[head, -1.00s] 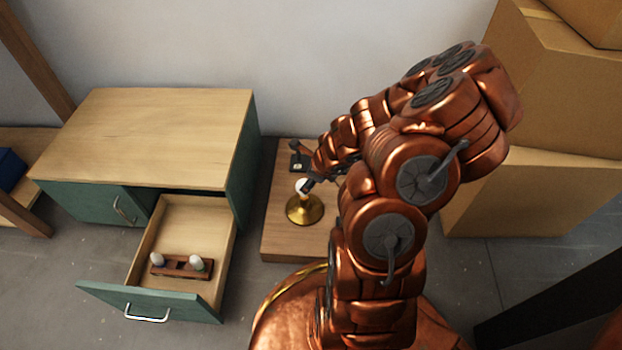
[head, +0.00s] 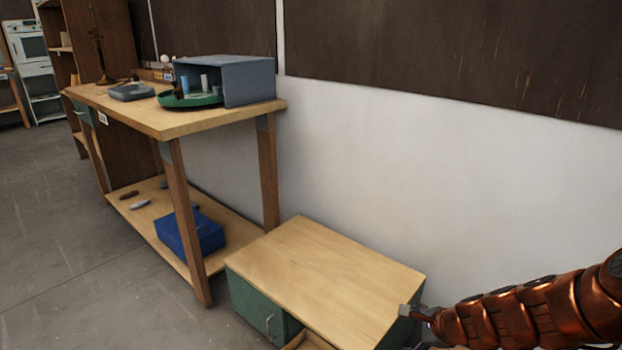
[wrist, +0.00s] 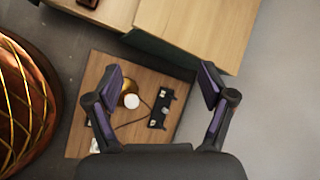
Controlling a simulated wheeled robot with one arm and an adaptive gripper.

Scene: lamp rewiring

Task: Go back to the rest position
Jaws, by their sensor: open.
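My gripper (wrist: 162,82) is open and empty in the wrist view, its two dark fingers spread wide above the wooden board (wrist: 85,140). It is apart from the lamp below. The small brass lamp base with a white top (wrist: 131,100) stands on the board between the fingers, partly hidden by the left finger. A black fitting (wrist: 160,108) with a thin cord lies beside it. In the head view my arm reaches in from the lower right, with the gripper (head: 412,313) at the cabinet's right edge; the lamp is out of that view.
A low cabinet (head: 325,270) with a green front has its drawer (head: 308,342) open. A workbench (head: 185,118) at left carries a grey box (head: 247,82) and a green tray (head: 190,100). A blue box (head: 190,235) sits on its lower shelf. Floor is clear at left.

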